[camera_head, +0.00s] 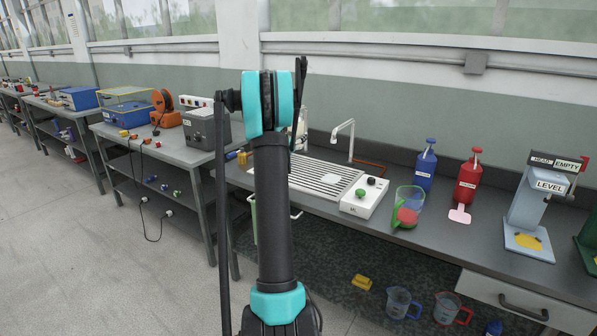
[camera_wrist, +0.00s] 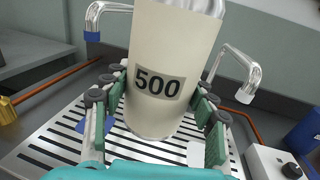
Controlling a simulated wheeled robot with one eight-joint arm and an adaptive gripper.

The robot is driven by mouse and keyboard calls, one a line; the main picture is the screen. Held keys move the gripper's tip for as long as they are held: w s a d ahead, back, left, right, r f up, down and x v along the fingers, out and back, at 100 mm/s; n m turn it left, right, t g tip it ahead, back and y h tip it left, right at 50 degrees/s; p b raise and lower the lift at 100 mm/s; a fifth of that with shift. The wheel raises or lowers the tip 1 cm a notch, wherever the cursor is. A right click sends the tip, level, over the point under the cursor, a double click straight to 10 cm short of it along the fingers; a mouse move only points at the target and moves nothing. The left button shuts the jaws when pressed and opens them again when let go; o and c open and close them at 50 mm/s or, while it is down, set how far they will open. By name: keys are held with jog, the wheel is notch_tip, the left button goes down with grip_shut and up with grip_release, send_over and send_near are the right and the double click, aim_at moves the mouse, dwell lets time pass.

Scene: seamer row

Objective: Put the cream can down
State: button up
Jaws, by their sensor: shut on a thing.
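The cream can (camera_wrist: 165,70) fills the middle of the wrist view, with a dark "500" label on its side. My gripper (camera_wrist: 163,105) is shut on it, with green-padded fingers on both sides of the can. The can is nearly upright, its top cut off by the picture edge. Below it is a white slatted drain tray (camera_wrist: 60,148), also seen in the head view (camera_head: 325,178). Whether the can's base touches the tray or hangs above it, I cannot tell. In the head view my arm hides the gripper and the can.
Two curved taps stand behind the tray, one on the right (camera_wrist: 235,72). Right of the tray are a white box with green and black knobs (camera_head: 364,196), a clear green cup (camera_head: 407,207), a blue bottle (camera_head: 426,166) and a red bottle (camera_head: 467,180). A grey box (camera_head: 206,129) stands left.

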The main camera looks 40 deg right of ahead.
notch_tip(320, 180, down, 16)
jog(key=shift+r, duration=0.15)
dwell(0.3)
jog(key=o, duration=1.3)
jog(key=shift+c, duration=0.2)
